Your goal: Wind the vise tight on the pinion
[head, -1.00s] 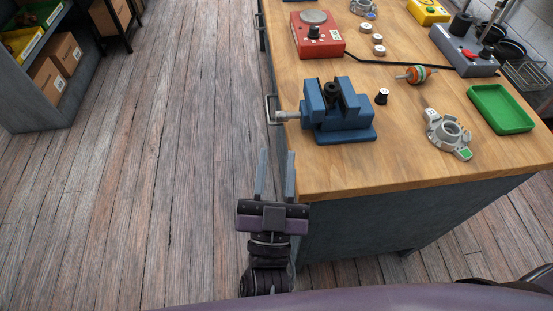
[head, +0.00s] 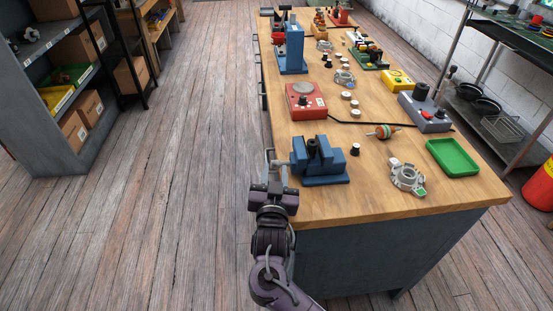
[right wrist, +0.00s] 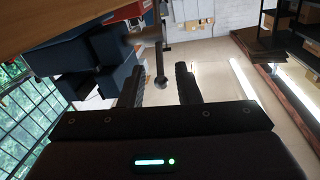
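The blue vise (head: 320,170) stands on the near left corner of the bench; it also shows at the upper left of the right wrist view (right wrist: 98,72). A dark cylindrical part, apparently the pinion (head: 313,148), stands upright between its jaws. I cannot tell how tightly the jaws press on it. The vise's metal handle (right wrist: 158,45) sticks out past the bench's left edge, with a round knob at its end. My right gripper (head: 272,167) is beside the handle. Its fingers (right wrist: 159,84) are open, and the knob shows between their tips, with no visible contact. My left gripper is out of view.
A small black part with a pale top (head: 355,149) and a grey housing (head: 407,178) lie right of the vise. A green tray (head: 453,157) is further right. A red box (head: 306,101) stands behind. The floor left of the bench (head: 190,200) is clear.

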